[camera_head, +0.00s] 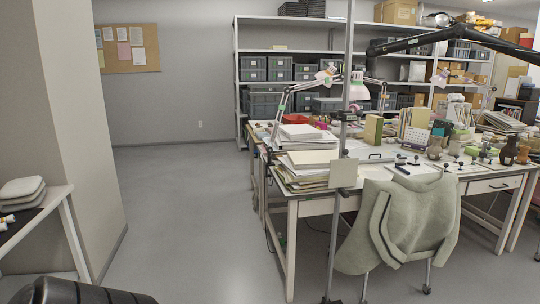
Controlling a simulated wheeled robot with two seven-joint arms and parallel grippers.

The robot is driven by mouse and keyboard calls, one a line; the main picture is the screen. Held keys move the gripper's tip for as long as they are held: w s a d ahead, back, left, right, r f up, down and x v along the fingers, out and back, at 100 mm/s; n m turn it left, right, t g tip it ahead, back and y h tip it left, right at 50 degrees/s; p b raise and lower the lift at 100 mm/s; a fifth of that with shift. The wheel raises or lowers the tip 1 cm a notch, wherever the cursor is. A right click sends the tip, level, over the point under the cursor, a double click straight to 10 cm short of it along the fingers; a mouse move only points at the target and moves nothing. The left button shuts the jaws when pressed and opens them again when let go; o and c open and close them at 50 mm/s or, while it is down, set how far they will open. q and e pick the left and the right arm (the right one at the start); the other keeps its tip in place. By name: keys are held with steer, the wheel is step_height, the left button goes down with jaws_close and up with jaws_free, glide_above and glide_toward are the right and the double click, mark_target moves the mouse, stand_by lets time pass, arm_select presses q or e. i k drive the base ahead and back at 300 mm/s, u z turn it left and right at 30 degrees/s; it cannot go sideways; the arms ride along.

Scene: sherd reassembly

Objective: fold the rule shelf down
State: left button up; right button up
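No part that I can surely name as the rule shelf stands out. A tall metal post (333,235) rises at the near left corner of the cluttered work table. A small flat greyish plate (343,174) is on this post at about table height, its face toward me. Whether this plate is the rule shelf, and how it is hinged, I cannot tell. Clamps or brackets (345,117) sit higher on the post.
The work table (310,208) carries paper stacks (305,160), boxes and pots. A chair draped with a grey-green garment (400,220) stands before it, right of the post. The floor (190,215) at left is clear.

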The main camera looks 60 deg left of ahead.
mark_target(343, 172)
steer(key=u, duration=0.5)
steer(key=i, duration=3.25)
steer(key=u, duration=2.25)
